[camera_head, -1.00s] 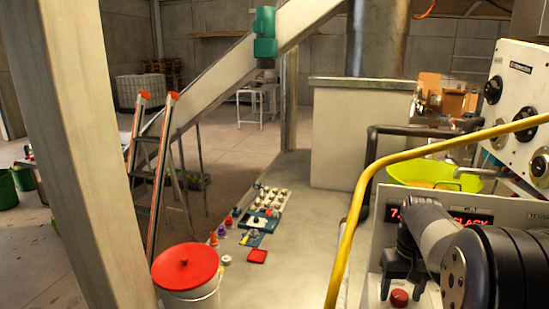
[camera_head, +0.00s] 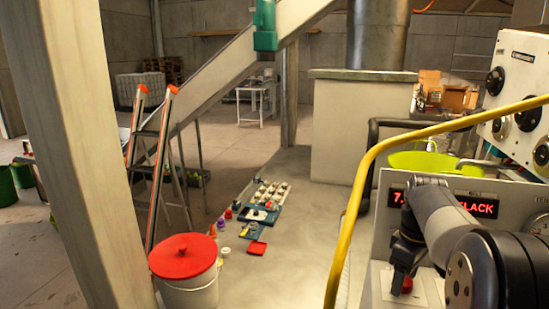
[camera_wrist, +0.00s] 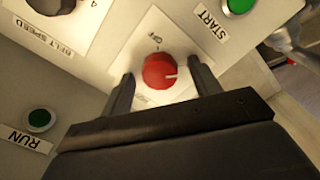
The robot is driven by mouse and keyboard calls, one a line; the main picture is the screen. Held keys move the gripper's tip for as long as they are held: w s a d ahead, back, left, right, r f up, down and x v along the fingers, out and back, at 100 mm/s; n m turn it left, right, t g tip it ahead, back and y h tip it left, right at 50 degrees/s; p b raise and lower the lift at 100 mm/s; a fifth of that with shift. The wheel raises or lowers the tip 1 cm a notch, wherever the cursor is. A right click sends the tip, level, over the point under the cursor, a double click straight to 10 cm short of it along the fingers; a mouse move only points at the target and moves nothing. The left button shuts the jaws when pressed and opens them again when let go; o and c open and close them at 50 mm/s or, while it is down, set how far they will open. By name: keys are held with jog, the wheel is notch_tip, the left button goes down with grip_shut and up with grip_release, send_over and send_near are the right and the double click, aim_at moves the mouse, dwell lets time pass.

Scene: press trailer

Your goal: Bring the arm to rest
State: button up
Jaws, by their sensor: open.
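My gripper (camera_head: 398,268) hangs in front of the grey control panel (camera_head: 455,255) at the lower right of the head view. In the wrist view my gripper (camera_wrist: 160,72) is open, its two dark fingers apart. A red knob (camera_wrist: 160,71) with a white pointer mark shows between the fingers, on a white plate marked OFF. I cannot tell how near the fingertips are to it. The knob (camera_head: 407,286) is partly hidden behind my gripper in the head view. My arm reaches in from the lower right, bent over the panel.
A yellow rail (camera_head: 372,165) curves close to the left of my arm. A green START button (camera_wrist: 238,5), a green RUN button (camera_wrist: 40,118) and a dark BELT SPEED knob (camera_wrist: 50,6) surround the red knob. A green bowl (camera_head: 435,162) stands behind the panel.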

jog(key=shift+f+n+b, duration=0.1)
jog(key=shift+n+b, duration=0.5)
jog(key=shift+n, duration=0.4)
jog(key=shift+r, duration=1.1)
